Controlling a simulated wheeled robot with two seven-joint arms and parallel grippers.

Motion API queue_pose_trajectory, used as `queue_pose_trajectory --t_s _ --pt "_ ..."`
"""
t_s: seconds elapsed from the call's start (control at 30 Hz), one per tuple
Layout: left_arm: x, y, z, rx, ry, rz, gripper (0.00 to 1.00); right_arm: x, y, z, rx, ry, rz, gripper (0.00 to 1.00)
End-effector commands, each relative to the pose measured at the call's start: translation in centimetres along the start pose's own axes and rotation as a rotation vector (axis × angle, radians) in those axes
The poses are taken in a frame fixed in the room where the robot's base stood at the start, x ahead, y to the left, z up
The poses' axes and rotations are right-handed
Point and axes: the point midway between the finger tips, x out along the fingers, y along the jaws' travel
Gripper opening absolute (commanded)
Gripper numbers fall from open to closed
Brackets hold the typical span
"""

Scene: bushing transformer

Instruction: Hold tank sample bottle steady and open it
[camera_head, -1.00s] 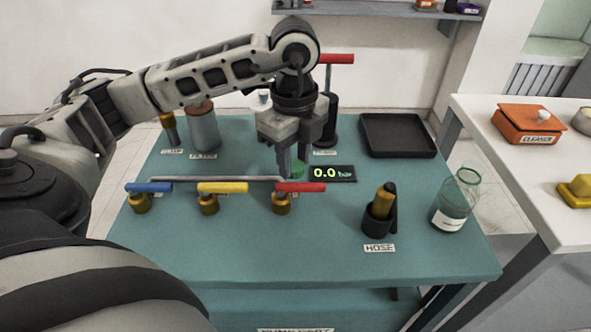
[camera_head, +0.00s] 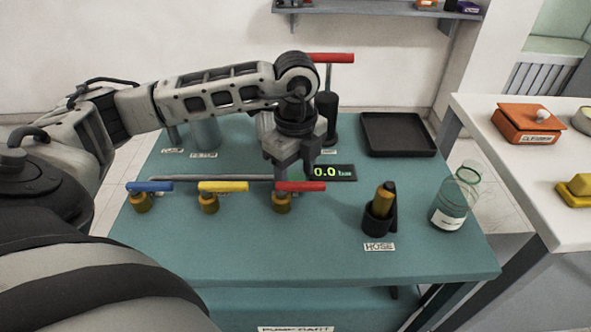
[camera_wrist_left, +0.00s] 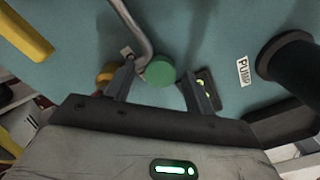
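A clear, greenish glass bottle (camera_head: 450,208) with a white label stands at the right front of the teal cart top in the head view. No gripper is near it, and I cannot read its label. A round green cap or knob (camera_wrist_left: 160,70) lies between the fingers of my left gripper (camera_wrist_left: 162,90) in the wrist view, next to the end of a grey pipe (camera_wrist_left: 136,28). The fingers are apart, with gaps on both sides of it. In the head view my left gripper (camera_head: 294,172) points down behind the red-handled valve and hides the green piece. My right gripper is out of view.
Blue (camera_head: 150,187), yellow (camera_head: 222,187) and red (camera_head: 300,187) valve handles line the cart's front. A display (camera_head: 333,172) reads 0.0 bar. A hose holder (camera_head: 380,218) is right of them; a black tray (camera_head: 397,134) is at the back. The front middle is clear.

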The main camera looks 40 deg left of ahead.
Motion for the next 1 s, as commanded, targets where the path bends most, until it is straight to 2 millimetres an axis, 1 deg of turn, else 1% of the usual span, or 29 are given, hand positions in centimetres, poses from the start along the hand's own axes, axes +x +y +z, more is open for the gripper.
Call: queue_pose_trajectory --t_s 0.2,0.3,0.37,0.47,0.7,0.8,0.9,1.0 --pt "-0.1 0.0 0.0 0.0 0.0 0.001 0.54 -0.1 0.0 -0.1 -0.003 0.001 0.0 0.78" --pt "-0.6 0.0 0.0 0.0 0.0 0.0 0.54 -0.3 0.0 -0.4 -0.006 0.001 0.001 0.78" --pt "-1.2 -0.1 0.0 0.0 0.0 -0.002 0.54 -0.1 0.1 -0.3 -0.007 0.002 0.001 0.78" --pt "-2.9 -0.1 0.0 0.0 0.0 -0.004 0.54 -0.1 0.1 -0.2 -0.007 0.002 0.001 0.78" --pt "-8.2 -0.1 -0.1 0.001 0.001 -0.006 0.54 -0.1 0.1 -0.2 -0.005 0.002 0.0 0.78" --pt "-10.0 -0.1 0.0 0.0 0.001 -0.004 0.54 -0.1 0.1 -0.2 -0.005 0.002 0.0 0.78" --pt "-11.3 -0.1 0.0 0.0 0.0 -0.002 0.54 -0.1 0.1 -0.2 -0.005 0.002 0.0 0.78" --pt "-12.1 0.0 0.0 0.001 0.0 0.0 0.54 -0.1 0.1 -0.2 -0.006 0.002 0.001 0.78"
